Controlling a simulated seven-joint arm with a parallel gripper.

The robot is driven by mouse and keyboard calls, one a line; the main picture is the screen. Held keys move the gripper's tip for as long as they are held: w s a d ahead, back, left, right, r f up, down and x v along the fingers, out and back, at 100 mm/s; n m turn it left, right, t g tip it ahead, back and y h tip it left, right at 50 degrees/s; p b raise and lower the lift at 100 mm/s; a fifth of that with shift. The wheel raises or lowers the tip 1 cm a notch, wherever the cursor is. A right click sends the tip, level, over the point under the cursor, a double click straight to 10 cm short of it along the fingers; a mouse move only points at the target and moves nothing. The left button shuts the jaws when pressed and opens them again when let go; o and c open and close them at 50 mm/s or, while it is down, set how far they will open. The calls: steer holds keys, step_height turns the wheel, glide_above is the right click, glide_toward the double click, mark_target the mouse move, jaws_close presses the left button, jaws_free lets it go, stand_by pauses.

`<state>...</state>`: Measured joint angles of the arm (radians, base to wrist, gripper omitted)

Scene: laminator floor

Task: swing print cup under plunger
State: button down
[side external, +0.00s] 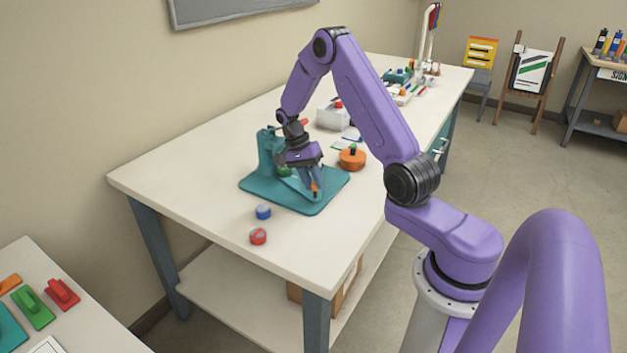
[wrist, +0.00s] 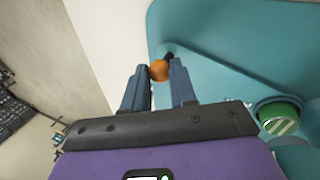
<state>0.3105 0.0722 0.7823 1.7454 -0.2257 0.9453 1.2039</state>
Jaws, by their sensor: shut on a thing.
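The teal press (side external: 265,152) stands on its flat teal base (side external: 312,207) on the white table, and the base also fills the upper right of the wrist view (wrist: 215,40). My gripper (side external: 314,184) is low over the front of the base. Its fingers are closed around an orange ball knob (wrist: 159,71) with a dark stem beside it. A round green piece with a striped pale window (wrist: 281,112), perhaps the print cup, sits at the right of the wrist view. In the side view, my gripper and wrist hide the plunger and most of the press head.
An orange round piece with a green knob (side external: 352,158) stands at the base's right edge. A blue cap (side external: 263,212) and a red cap (side external: 258,237) lie in front. A grey-white box (side external: 332,117) is behind. The table's left part is clear.

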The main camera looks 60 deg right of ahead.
steer(key=shift+w+a, duration=0.1)
steer(key=c, duration=0.9)
jaws_free()
steer(key=shift+r, duration=0.1)
steer(key=d+v, duration=0.1)
steer(key=v, duration=1.6)
steer(key=shift+a, duration=0.45)
steer(key=shift+r, duration=0.15)
